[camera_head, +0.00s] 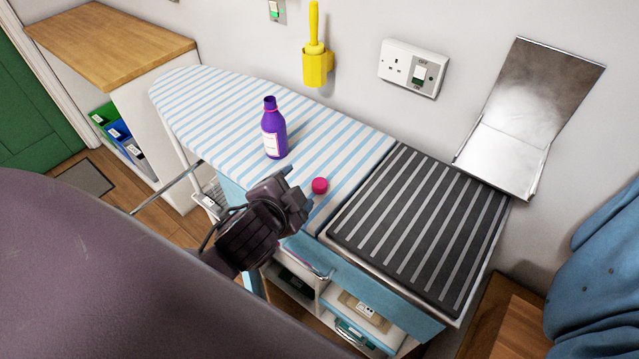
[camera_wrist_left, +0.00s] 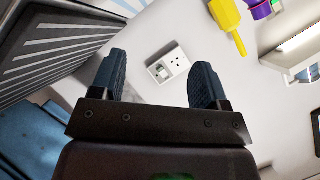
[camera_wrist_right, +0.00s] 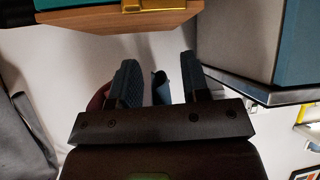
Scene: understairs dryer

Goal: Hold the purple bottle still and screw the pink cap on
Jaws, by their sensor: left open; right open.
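The purple bottle (camera_head: 273,132) stands upright on the striped ironing board, with a white label and a bare neck ringed in pink. Part of a purple, pink-ringed shape, apparently the bottle (camera_wrist_left: 261,9), shows at the top edge of the left wrist view. The pink cap (camera_head: 320,186) lies apart from it on the board, nearer me and to the right. My left gripper (camera_head: 291,188) is just left of the cap, its jaws open and empty in the left wrist view (camera_wrist_left: 160,82). My right gripper (camera_wrist_right: 157,85) is open, seen only in its own wrist view, away from bottle and cap.
The ironing board (camera_head: 220,105) has free room left of the bottle. A black ribbed mat (camera_head: 415,225) lies right of the cap. A yellow brush holder (camera_head: 317,68), a socket (camera_head: 412,68) and a metal flap (camera_head: 530,110) are on the wall. Blue cloth (camera_head: 600,270) hangs at right.

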